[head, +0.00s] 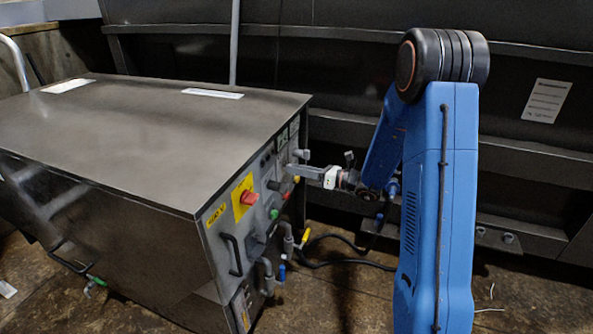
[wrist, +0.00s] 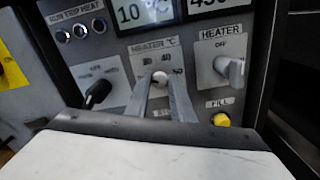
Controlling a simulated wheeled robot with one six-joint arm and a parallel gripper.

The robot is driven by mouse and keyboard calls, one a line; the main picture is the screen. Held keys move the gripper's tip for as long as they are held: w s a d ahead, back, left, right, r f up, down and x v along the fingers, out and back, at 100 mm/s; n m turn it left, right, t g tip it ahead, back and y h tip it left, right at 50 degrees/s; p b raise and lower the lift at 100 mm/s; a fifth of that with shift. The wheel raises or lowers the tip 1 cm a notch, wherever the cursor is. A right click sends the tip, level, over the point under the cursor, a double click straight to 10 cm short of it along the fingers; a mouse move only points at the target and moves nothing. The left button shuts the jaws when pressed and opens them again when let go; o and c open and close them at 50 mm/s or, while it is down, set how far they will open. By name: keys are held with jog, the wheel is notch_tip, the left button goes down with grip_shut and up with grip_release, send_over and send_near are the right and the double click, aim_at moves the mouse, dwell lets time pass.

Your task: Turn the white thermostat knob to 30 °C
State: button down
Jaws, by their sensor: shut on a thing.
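The white thermostat knob (wrist: 160,77) sits under the "HEATER °C" label in the middle of the wrist view; only its rounded top shows. My gripper (wrist: 161,86) has a finger on each side of it and is shut on it. The knob's pointer and much of its scale are hidden, so its setting cannot be read. The display (wrist: 146,12) above reads 10 °C. In the head view my gripper (head: 300,171) reaches the panel from the right, and the knob cannot be made out.
A white heater switch (wrist: 231,69) is right of the fingers, with a yellow button (wrist: 221,119) below it. A black knob (wrist: 97,93) is on the left. In the head view, a red emergency knob (head: 249,197) and a handle (head: 231,254) stick out from the grey cabinet (head: 150,118).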

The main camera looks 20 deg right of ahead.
jog(key=shift+d+m, duration=0.1)
jog(key=shift+m, duration=3.7)
jog(key=c, duration=1.6)
grip_release()
jog(key=shift+o, duration=0.2)
jog(key=v, duration=1.7)
jog(key=shift+d, duration=0.15)
